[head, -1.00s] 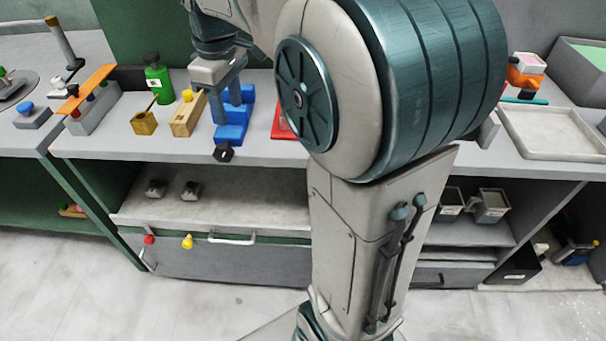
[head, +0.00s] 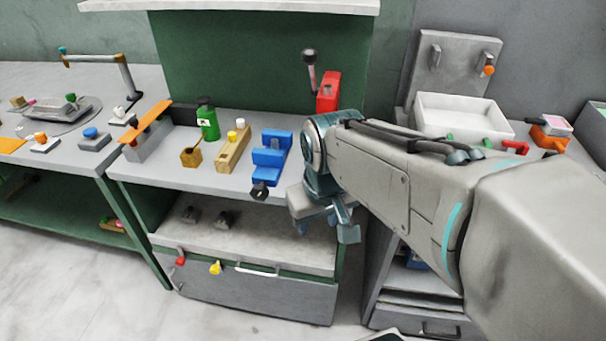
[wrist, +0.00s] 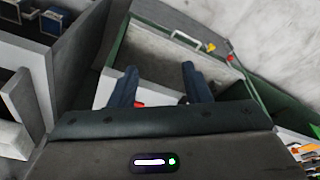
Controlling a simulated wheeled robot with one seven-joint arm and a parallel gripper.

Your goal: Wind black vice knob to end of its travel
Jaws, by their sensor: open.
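The blue vice (head: 270,158) sits at the front edge of the bench in the head view. Its black knob (head: 259,190) sticks out over the front edge, facing the room. My gripper (head: 326,229) hangs in front of the bench, right of the knob and lower in the picture, clearly apart from it. In the wrist view my gripper (wrist: 160,80) shows two dark, spread fingers with nothing held between them. The vice and its knob are not recognisable in the wrist view.
A wooden block with a yellow knob (head: 236,147) and a green bottle (head: 208,121) stand left of the vice. A red lever press (head: 328,92) stands behind my arm. Below is a drawer with a white handle (head: 257,271). Open floor lies in front.

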